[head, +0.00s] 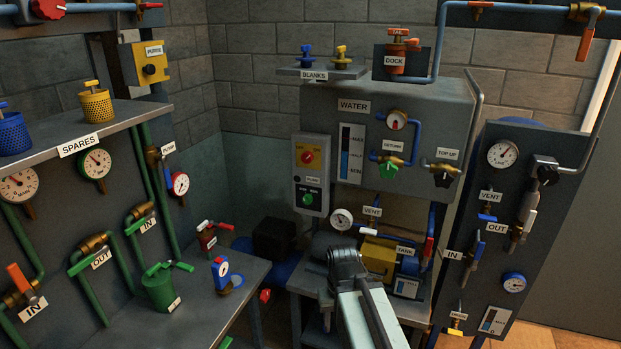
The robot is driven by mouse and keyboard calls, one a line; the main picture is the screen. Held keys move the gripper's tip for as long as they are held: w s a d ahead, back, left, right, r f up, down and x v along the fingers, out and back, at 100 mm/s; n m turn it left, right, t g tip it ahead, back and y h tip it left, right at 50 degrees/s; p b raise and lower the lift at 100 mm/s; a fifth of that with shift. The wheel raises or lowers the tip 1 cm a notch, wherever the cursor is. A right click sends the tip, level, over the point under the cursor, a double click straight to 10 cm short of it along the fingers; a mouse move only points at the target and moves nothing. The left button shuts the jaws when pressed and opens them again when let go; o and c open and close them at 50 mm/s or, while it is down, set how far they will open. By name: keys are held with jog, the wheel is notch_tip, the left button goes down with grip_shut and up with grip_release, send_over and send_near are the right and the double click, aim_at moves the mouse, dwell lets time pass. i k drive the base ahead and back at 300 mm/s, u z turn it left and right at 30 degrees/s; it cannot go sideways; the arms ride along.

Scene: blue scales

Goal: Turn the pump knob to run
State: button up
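A grey control box (298,217) stands on the back wall, left of the water tank. Its upper part has a red knob (307,157) on a yellow plate. Below that is a small white label (313,181), too small to read surely. Under the label a green knob (308,198) sits on a dark plate; which way it points I cannot tell. My arm reaches in from the bottom centre, and its dark joint is below and right of the box, apart from both knobs. My gripper's fingers are not visible.
The grey water tank (440,115) with valves and a round gauge is right of the box. A yellow box (378,257) and pipes are near my arm. A bench (205,318) with a green can (162,290) is at left. A tall panel (497,270) is at right.

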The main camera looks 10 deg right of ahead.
aim_at(308, 199)
jog(key=z, duration=0.05)
jog(key=k, duration=1.15)
jog(key=u, duration=0.6)
jog(key=i, duration=1.05)
jog(key=u, duration=0.6)
jog(key=i, duration=0.7)
jog(key=z, duration=0.2)
